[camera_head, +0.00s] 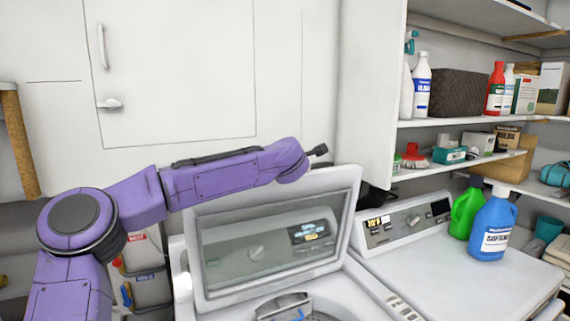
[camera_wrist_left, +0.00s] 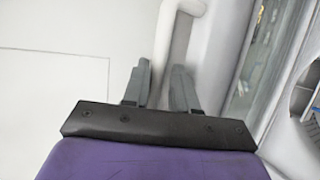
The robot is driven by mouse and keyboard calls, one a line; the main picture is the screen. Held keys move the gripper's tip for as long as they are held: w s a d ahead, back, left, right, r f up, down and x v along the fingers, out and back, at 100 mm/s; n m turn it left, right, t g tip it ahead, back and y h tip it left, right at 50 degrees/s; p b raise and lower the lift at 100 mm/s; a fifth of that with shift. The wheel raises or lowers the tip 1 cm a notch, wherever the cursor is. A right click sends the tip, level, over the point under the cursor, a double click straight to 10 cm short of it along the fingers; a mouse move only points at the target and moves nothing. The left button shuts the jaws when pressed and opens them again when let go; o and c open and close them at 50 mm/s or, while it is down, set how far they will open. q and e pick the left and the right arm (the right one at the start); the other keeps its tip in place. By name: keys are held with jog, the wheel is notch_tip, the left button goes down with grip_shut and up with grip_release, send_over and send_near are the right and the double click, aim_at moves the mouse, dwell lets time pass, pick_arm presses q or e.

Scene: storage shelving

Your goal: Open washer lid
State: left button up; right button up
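The washer lid (camera_head: 270,245) stands raised and leaning back, a white frame around a see-through window. The white washer (camera_head: 375,295) is uncovered at its front, with part of its opening in view. My left gripper (camera_head: 319,150) shows only as a small dark tip above the lid's top edge. In the left wrist view its two grey fingers (camera_wrist_left: 159,85) stand apart, with a pale bar-like shape beyond the gap; I cannot tell whether they touch it. The lid (camera_wrist_left: 250,85) shows at right there. My right gripper is out of view.
A second white machine (camera_head: 460,275) stands at right, with a green bottle (camera_head: 464,213) and a blue softener bottle (camera_head: 491,228) on top. Stocked shelves (camera_head: 480,125) are behind it. A white cabinet (camera_head: 180,70) fills the back left.

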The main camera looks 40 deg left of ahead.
pick_arm(q)
jog(key=b+v, duration=0.5)
jog(key=v, duration=0.5)
jog(key=shift+s+d, duration=0.15)
jog(key=shift+s, duration=0.05)
